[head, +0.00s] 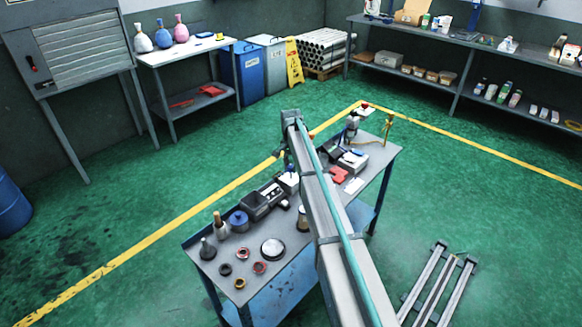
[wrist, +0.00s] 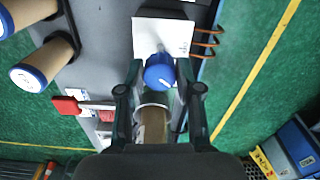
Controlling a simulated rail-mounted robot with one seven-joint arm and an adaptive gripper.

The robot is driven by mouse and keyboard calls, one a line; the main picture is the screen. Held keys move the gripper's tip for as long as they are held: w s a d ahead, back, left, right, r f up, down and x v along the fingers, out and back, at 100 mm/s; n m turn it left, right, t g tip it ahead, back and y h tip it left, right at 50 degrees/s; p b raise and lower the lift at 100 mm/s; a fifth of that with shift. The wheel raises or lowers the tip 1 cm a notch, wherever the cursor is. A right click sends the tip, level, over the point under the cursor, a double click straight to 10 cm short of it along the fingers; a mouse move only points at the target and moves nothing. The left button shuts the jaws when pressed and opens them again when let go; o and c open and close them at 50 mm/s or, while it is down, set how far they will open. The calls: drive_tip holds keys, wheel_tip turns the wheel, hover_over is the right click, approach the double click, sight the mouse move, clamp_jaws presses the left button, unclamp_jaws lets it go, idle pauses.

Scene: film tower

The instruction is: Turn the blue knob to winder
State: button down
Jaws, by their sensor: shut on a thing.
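The blue knob (wrist: 158,76) stands on a white panel (wrist: 145,37) in the wrist view. My gripper (wrist: 160,70) has one finger on each side of the knob and is shut on it. The knob's pointer and any winder marking cannot be read. In the head view, a small blue spot that looks like the knob (head: 290,169) shows on a white box (head: 288,182) on the workbench. My arm comes in over the bench there, and the fingertips are hard to make out.
Copper-coloured loops (wrist: 207,43) stick out beside the panel. The workbench (head: 300,255) also carries a dark machine (head: 263,201), a round lid (head: 273,249) and several small rings.

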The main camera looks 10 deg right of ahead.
sight(291, 166)
idle(0.4)
drive_tip(key=c, duration=0.8)
unclamp_jaws()
drive_tip(key=shift+o, duration=0.2)
drive_tip(key=shift+r, duration=0.15)
wheel_tip(291, 166, up, 12)
drive_tip(key=shift+d+f, duration=0.1)
drive_tip(key=shift+f, duration=0.1)
